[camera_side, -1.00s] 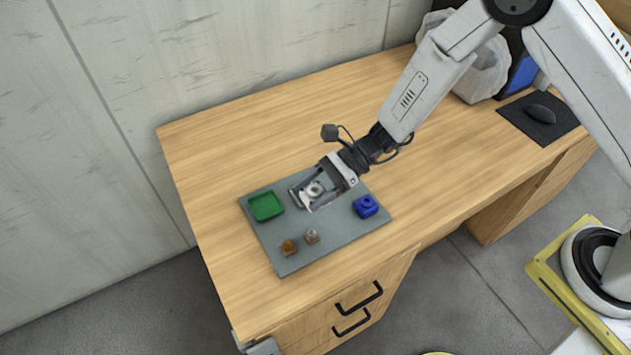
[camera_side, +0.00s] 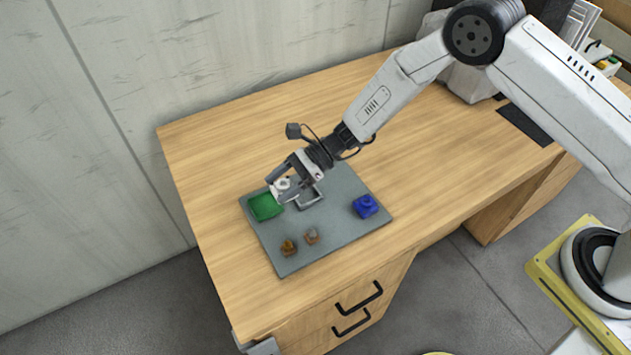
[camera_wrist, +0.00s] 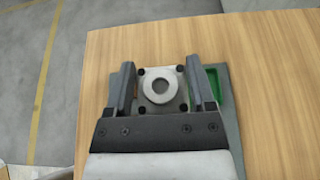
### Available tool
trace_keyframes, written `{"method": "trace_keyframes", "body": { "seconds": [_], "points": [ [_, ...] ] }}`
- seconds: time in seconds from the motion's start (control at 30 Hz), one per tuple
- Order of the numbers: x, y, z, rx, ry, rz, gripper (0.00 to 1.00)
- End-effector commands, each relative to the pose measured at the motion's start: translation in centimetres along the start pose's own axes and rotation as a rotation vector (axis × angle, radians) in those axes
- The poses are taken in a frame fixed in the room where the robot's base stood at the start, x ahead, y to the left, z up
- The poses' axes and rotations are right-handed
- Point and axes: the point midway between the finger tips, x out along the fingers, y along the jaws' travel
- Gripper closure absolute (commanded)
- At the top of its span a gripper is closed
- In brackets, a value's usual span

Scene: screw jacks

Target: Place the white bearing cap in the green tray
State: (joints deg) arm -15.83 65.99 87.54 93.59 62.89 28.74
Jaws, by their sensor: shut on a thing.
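The white bearing cap (camera_wrist: 161,88) is a square plate with a round raised ring and dark corner holes. My gripper (camera_wrist: 161,85) is shut on it, one finger on each side. In the side view my gripper (camera_side: 282,186) holds the cap (camera_side: 283,184) just above the green tray (camera_side: 264,208), over its upper right edge. The green tray also shows in the wrist view (camera_wrist: 214,84), partly hidden behind the right finger. The cap looks roughly level. Its exact height above the tray is hard to tell.
A grey mat (camera_side: 330,225) lies on the wooden table. On it are a grey square frame (camera_side: 309,199), a blue block (camera_side: 366,206) at the right, and two small brown pieces (camera_side: 289,248) and (camera_side: 312,236) near the front. A mouse pad (camera_side: 525,125) lies far right.

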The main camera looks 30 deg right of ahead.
Motion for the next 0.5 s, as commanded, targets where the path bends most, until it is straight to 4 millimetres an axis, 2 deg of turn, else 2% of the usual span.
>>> {"method": "trace_keyframes", "body": {
  "seconds": [0.17,0.5],
  "points": [
    [1.1,-1.6,-0.4,-0.002,-0.002,-0.001,1.00],
    [3.2,-3.7,-2.7,-0.001,-0.002,0.001,1.00]
  ]
}}
